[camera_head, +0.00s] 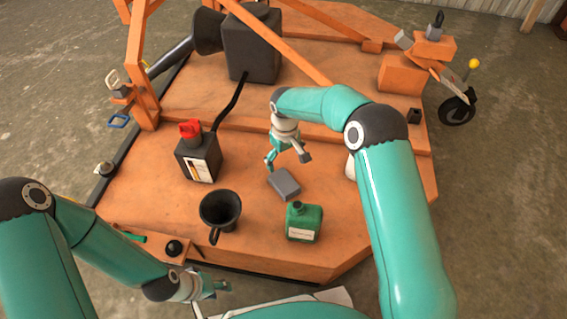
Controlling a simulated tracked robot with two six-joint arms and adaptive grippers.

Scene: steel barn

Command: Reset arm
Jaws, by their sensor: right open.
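My right arm reaches over the orange deck from the right. Its gripper (287,163) is open and empty, pointing down just above and behind a small grey block (285,185). A gap seems to show between the fingers and the block, but contact is hard to judge. My left arm is low at the left. Its gripper (217,288) is near the deck's front edge, pointing right, with no object visible in it. Its fingers are too small and foreshortened to tell whether they are open.
The orange deck (130,195) carries a black jug with a red cap (198,158), a black funnel-like cup (220,208) and a green bottle (303,224). A white object (350,167) is partly hidden by my right arm. Orange bars (280,42) cross the back.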

